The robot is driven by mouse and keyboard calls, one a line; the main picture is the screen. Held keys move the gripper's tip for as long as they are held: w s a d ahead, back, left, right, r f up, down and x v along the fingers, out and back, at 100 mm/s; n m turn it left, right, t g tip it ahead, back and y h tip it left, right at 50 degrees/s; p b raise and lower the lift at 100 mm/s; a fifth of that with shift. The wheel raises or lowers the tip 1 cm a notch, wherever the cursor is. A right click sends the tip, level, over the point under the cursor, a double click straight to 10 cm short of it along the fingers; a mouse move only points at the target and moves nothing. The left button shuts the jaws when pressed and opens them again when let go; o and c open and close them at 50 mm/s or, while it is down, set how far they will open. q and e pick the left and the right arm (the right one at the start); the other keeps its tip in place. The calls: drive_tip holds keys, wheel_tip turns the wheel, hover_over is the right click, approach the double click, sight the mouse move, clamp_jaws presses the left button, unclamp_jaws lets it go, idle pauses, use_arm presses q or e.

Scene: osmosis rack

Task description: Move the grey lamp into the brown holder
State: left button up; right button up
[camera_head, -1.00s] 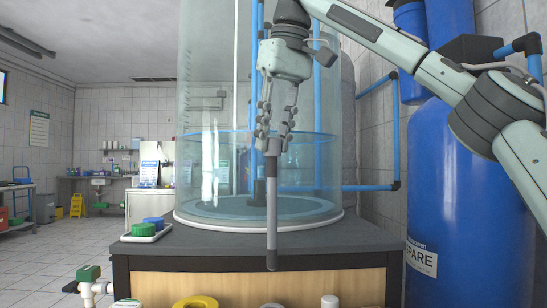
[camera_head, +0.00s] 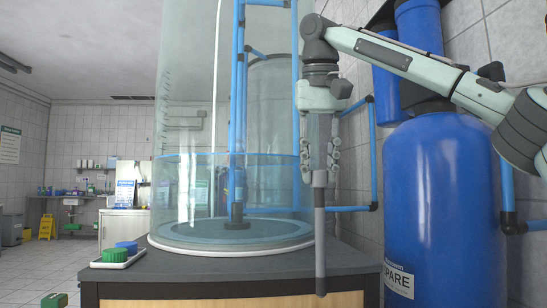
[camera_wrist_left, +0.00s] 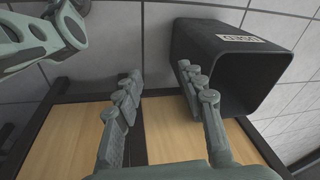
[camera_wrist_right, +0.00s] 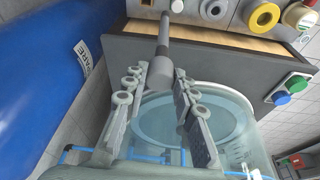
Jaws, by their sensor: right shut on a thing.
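The grey lamp (camera_head: 320,235) is a long thin rod with a thicker collar at its upper end, hanging upright in front of the right side of the clear tank. My right gripper (camera_head: 320,172) is shut on the lamp's upper part, pointing down. In the right wrist view the lamp (camera_wrist_right: 162,66) sits between the fingers of the right gripper (camera_wrist_right: 160,72). My left gripper (camera_wrist_left: 160,75) is open and empty in the left wrist view, with wood panels beyond its fingers. I cannot make out the brown holder in any view.
The clear tank (camera_head: 172,190) stands on a dark-topped bench (camera_head: 180,268). A blue cylinder (camera_head: 440,200) stands at the right. A tray with green and blue caps (camera_head: 116,256) is at the bench's left. A black bin (camera_wrist_left: 235,70) is beside the left gripper.

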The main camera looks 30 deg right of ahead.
sight(320, 234)
use_arm(q)
drive_tip(key=shift+w+r, duration=0.1)
drive_tip(key=shift+w, duration=0.25)
use_arm(e)
drive_tip(key=s+d+f+m, duration=0.3)
drive_tip(key=d+f+m, duration=0.1)
drive_tip(key=d+f, duration=0.1)
drive_tip(key=shift+d+f+g+h, duration=0.15)
drive_tip(key=shift+f+g+h, duration=0.2)
drive_tip(key=shift+f, duration=0.25)
use_arm(q)
drive_tip(key=shift+s, duration=0.15)
drive_tip(key=shift+s, duration=0.45)
drive_tip(key=shift+w, duration=0.1)
drive_tip(key=shift+b+x, duration=1.1)
drive_tip(key=shift+x, duration=0.1)
use_arm(e)
drive_tip(key=shift+f, duration=2.2)
